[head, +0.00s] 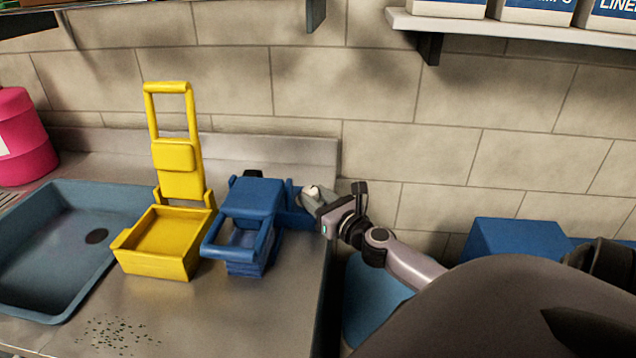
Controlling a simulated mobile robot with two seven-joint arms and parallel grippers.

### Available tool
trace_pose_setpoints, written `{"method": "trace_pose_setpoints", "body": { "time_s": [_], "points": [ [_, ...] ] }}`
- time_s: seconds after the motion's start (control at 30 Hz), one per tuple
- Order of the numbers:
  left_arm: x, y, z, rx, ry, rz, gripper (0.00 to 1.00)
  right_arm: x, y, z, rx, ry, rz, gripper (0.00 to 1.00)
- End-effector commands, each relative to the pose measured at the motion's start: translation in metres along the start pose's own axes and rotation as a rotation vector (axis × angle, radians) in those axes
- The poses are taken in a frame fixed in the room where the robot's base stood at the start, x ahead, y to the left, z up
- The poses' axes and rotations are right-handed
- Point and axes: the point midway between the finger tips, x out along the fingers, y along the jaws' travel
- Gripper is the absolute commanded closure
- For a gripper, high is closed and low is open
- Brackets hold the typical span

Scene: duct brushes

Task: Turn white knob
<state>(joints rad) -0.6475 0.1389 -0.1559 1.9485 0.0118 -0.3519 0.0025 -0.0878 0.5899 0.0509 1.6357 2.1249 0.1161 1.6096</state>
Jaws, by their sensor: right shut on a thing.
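The white knob (311,191) shows as a small pale shape at the right side of the blue wringer-like bucket (256,200) on the metal counter. My right gripper (316,201) reaches in from the right and is shut on the knob. The fingers hide much of the knob, so its turn angle cannot be read. My left gripper is not in view.
A yellow bucket (158,240) with a tall upright handle stands left of the blue one. A blue-grey sink basin (40,300) and a pink container (24,140) are further left. The front counter (220,315) is clear except for dark specks. A white shelf (520,32) hangs above right.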

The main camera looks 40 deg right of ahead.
Motion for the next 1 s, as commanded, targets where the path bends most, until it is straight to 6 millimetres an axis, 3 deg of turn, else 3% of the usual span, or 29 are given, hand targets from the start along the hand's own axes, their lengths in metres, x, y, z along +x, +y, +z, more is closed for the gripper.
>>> {"method": "trace_pose_setpoints", "body": {
  "time_s": [0.1, 0.27, 0.6, 1.0],
  "points": [
    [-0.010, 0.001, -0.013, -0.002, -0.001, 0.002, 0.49, 0.000, 0.005, 0.003, 0.008, 0.002, -0.095, 0.90],
    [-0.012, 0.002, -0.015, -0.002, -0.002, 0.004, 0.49, 0.001, 0.009, 0.000, 0.009, 0.001, -0.246, 0.90],
    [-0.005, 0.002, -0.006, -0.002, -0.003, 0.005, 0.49, 0.004, 0.014, -0.004, 0.006, 0.002, -0.519, 0.90],
    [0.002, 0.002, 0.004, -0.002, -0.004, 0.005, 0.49, 0.005, 0.016, -0.002, 0.000, 0.002, -0.677, 0.91]
  ]
}}
